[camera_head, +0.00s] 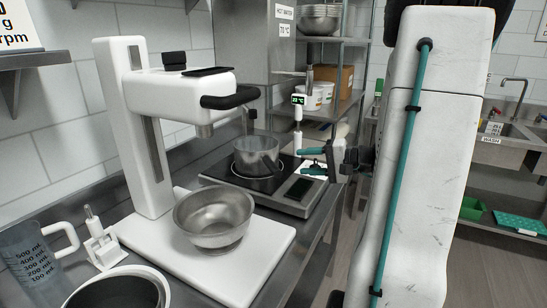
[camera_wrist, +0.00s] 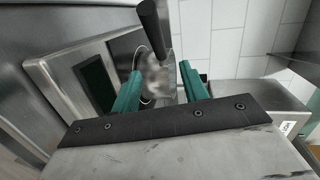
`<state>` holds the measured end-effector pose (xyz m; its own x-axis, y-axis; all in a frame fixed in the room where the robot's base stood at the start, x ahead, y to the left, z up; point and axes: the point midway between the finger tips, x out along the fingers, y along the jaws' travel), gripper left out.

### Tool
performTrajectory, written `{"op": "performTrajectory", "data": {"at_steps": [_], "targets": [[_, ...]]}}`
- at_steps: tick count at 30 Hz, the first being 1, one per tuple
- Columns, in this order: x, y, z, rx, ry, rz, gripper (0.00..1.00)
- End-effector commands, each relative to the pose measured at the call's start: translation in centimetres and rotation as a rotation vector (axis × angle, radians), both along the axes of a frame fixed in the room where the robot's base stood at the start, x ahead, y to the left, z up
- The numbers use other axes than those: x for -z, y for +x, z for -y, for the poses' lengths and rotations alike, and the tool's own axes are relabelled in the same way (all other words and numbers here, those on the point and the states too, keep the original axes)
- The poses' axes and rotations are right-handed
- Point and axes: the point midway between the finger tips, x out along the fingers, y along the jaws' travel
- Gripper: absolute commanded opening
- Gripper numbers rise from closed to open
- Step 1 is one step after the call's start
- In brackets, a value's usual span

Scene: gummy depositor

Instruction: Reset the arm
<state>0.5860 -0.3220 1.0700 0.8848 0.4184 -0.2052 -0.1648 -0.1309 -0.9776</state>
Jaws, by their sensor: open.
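My gripper (camera_head: 312,160) shows its teal fingers apart, just right of the clear pot (camera_head: 256,156) on the hot plate (camera_head: 240,180). My arm's white link (camera_head: 415,150) fills the right middle of the head view. In the wrist view the gripper (camera_wrist: 160,84) is open, with one teal finger on each side. A dark rod-like part (camera_wrist: 153,28) reaches down from the top between the fingers toward a shiny, clear-looking vessel. I cannot tell whether anything touches the fingers.
A white stand mixer-like machine (camera_head: 150,130) bears a steel bowl (camera_head: 214,215) on its base. A measuring jug (camera_head: 30,262) and a dark-lined pot (camera_head: 120,290) stand front left. A temperature display (camera_head: 298,99) stands behind my gripper. Open floor (camera_head: 350,230) lies right of the bench.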

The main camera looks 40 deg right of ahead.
Motion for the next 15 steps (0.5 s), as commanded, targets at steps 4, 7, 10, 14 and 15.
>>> {"op": "performTrajectory", "data": {"at_steps": [4, 7, 10, 14, 15], "targets": [[0.0, 0.0, 0.0, 0.0, 0.0, 0.0, 0.44], [0.0, 0.0, 0.0, 0.001, 0.003, -0.001, 0.44], [0.1, 0.0, 0.0, 0.009, 0.037, -0.023, 0.44], [2.0, -1.3, -1.6, -0.035, 0.124, -0.163, 0.44], [2.5, -2.0, -2.5, -0.058, 0.14, -0.22, 0.44]]}}
